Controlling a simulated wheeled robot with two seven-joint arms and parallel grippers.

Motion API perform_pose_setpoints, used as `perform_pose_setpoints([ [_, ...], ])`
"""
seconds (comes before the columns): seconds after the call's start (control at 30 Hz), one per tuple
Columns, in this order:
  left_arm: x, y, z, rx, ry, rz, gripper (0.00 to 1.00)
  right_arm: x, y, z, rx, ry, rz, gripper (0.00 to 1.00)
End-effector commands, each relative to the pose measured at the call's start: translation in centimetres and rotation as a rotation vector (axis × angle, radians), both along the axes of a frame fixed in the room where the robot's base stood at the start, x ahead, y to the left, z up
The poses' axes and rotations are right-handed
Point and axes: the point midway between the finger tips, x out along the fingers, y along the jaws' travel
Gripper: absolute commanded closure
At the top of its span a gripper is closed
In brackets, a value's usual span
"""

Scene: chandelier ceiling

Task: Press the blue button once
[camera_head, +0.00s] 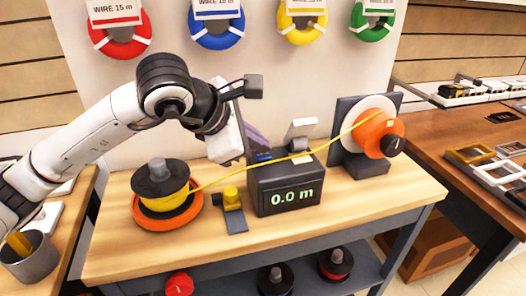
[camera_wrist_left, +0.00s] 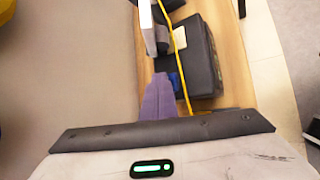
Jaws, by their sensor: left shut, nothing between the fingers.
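The blue button (camera_head: 263,157) sits on top of the black meter box (camera_head: 262,201), near its left back part. The box display reads "0.0 m". My left gripper (camera_head: 260,146) has shut purple fingers and is just above and behind the button in the head view; I cannot tell whether they touch it. In the left wrist view the shut fingers (camera_wrist_left: 161,76) point toward the box (camera_wrist_left: 202,50), and a blue patch of the button (camera_wrist_left: 175,80) shows beside their tips. My right gripper is not in view.
A yellow wire (camera_head: 225,175) runs from the left spool (camera_head: 160,190) across the box top to the orange reel (camera_head: 372,132). A small yellow-topped device (camera_head: 232,199) stands left of the box. Coloured wire coils hang behind. Bare wood lies along the bench's front edge.

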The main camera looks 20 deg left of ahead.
Motion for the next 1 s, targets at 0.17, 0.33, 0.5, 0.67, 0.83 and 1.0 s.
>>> perform_pose_setpoints([
  [0.17,0.0,0.0,0.0,0.002,0.003,0.001,1.00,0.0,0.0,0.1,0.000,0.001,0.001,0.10],
  [0.33,0.0,0.0,0.9,0.001,0.003,0.000,1.00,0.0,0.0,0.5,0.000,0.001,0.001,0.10],
  [0.5,0.0,0.0,1.8,0.000,0.001,0.000,1.00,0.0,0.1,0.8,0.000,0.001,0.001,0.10],
  [0.67,0.0,0.0,1.8,0.000,0.001,0.000,1.00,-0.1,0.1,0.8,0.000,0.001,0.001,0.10],
  [0.83,0.0,0.0,1.8,0.000,0.001,0.000,1.00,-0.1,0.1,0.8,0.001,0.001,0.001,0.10],
  [1.0,0.0,0.0,2.7,0.000,0.000,0.000,1.00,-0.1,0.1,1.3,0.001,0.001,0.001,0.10],
])
